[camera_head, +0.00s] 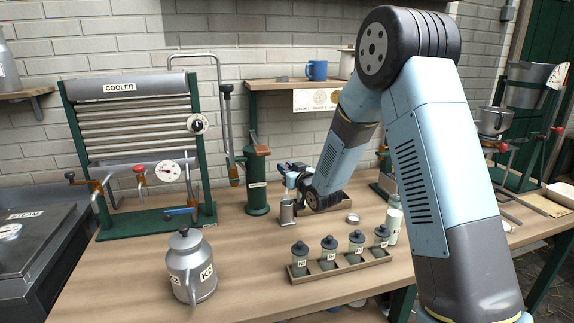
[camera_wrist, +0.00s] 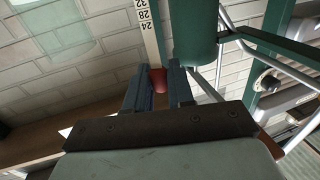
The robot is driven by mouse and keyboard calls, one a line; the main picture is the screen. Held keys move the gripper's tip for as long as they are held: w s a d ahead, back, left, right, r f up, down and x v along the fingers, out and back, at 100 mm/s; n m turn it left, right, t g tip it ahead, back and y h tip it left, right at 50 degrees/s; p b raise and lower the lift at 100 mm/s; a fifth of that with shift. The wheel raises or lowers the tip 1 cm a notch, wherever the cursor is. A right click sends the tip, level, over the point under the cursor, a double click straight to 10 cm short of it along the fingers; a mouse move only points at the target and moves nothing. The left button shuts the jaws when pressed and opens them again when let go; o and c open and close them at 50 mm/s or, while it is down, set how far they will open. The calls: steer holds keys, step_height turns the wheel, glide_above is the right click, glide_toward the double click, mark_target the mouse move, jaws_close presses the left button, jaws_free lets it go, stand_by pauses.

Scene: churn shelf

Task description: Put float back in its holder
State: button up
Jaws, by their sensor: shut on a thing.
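My gripper (camera_head: 290,178) is over the bench, just right of the green pump post, partly hidden by its own wrist. In the wrist view its two dark fingers (camera_wrist: 159,88) are shut on the float (camera_wrist: 158,79), whose red part shows between the fingertips. A pale strip numbered 24, 28 and 32 (camera_wrist: 146,25) runs away from the red part, seemingly the float's stem. In the head view the float is too small to make out. I cannot tell for sure which thing is the holder.
The green post (camera_head: 257,190) stands close left of the gripper. A shallow wooden tray (camera_head: 331,204) lies close right. In front are a rack of several jars (camera_head: 340,267), a pale bottle (camera_head: 393,225) and a metal can (camera_head: 190,268). Bench between can and rack is clear.

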steer(key=shift+f, duration=1.5)
steer(key=o, duration=0.9)
steer(key=shift+c, duration=0.2)
